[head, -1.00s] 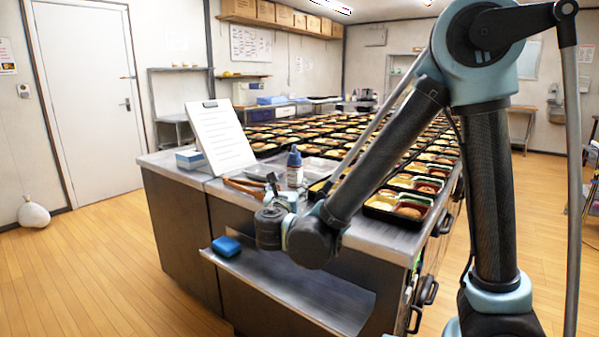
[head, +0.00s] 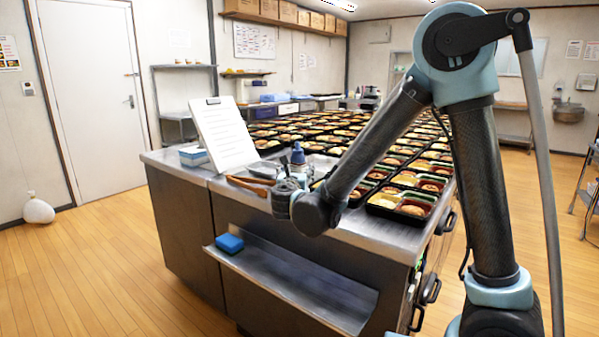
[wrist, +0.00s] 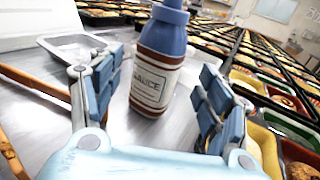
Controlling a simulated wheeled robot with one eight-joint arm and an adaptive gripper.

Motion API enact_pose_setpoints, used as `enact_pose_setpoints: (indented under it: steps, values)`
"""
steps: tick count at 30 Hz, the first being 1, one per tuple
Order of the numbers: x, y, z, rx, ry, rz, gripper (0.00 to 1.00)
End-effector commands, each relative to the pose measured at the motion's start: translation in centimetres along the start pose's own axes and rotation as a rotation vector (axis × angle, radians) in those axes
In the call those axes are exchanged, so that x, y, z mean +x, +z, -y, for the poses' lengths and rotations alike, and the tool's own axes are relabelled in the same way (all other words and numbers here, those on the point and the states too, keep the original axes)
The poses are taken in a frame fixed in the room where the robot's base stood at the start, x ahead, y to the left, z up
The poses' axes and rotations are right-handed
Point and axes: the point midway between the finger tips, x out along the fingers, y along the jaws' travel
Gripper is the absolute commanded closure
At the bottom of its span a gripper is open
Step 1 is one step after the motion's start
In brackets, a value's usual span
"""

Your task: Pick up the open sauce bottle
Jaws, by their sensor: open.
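The fingers are spread, and a gap shows on each side of the bottle. Its top edge is cut off there. In the head view the blue top of the bottle (head: 297,154) shows above my wrist, which hides most of its body. My fingers are mostly hidden in the head view.
Many filled bento trays (head: 398,208) cover the counter to the right and behind. A white clipboard (head: 222,137) stands farther left. A blue sponge (head: 229,243) sits on the lower shelf.

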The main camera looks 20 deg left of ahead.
Motion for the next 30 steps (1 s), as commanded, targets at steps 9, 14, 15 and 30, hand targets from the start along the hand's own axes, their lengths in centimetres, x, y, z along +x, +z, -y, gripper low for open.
enact_pose_setpoints:
  steps: [9,14,15,30]
  values:
    - [3.5,0.1,-0.2,0.000,-0.001,0.000,0.30]
    - [4.9,0.1,-0.2,0.000,0.001,0.000,0.30]
    - [5.0,0.1,-0.2,0.000,0.001,0.000,0.30]
    - [4.9,0.1,-0.3,0.000,0.002,0.000,0.63]
